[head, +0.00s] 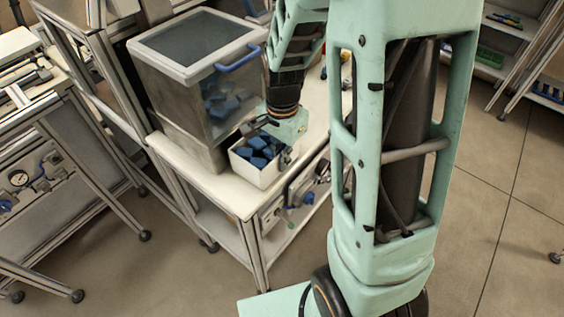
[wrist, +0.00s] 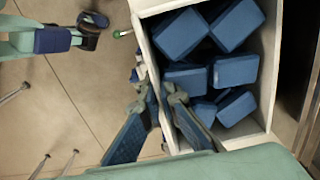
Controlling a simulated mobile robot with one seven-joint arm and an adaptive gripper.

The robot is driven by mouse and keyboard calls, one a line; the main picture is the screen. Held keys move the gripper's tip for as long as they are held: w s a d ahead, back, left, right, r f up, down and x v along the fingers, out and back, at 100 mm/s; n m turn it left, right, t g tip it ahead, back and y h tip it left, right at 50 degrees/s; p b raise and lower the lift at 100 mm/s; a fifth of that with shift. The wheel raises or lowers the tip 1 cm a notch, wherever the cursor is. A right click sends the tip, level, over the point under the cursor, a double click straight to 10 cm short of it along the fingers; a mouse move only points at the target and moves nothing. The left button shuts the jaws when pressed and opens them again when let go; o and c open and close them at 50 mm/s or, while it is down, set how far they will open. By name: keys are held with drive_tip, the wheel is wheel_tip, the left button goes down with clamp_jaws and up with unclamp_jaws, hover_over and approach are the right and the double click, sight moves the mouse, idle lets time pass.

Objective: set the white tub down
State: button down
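The white tub (head: 246,172) holds several blue blocks (head: 262,148) and appears upright at the front edge of the white bench top (head: 220,190). Whether its base touches the bench top I cannot tell. My gripper (head: 284,156) is at the tub's right side in the head view, its fingers partly hidden. In the wrist view the tub (wrist: 240,142) fills the upper right, with blue blocks (wrist: 235,72) inside. There my gripper (wrist: 162,94) has one blue-padded finger outside the tub's left wall and one inside, closed on that wall.
A large clear-sided bin (head: 190,85) with a blue handle stands on the bench directly behind the tub. Another bench (head: 40,100) stands at the left, and shelves (head: 510,45) at the upper right. Bench top to the right of the tub is partly hidden by my arm.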

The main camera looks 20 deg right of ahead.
drive_tip(key=shift+a+f, duration=0.1)
drive_tip(key=shift+f, duration=0.1)
drive_tip(key=c, duration=2.6)
unclamp_jaws()
drive_tip(key=shift+f, duration=0.1)
drive_tip(key=shift+c, duration=0.2)
drive_tip(key=o, duration=0.5)
wheel_tip(320, 180, up, 12)
drive_tip(key=shift+r, duration=0.25)
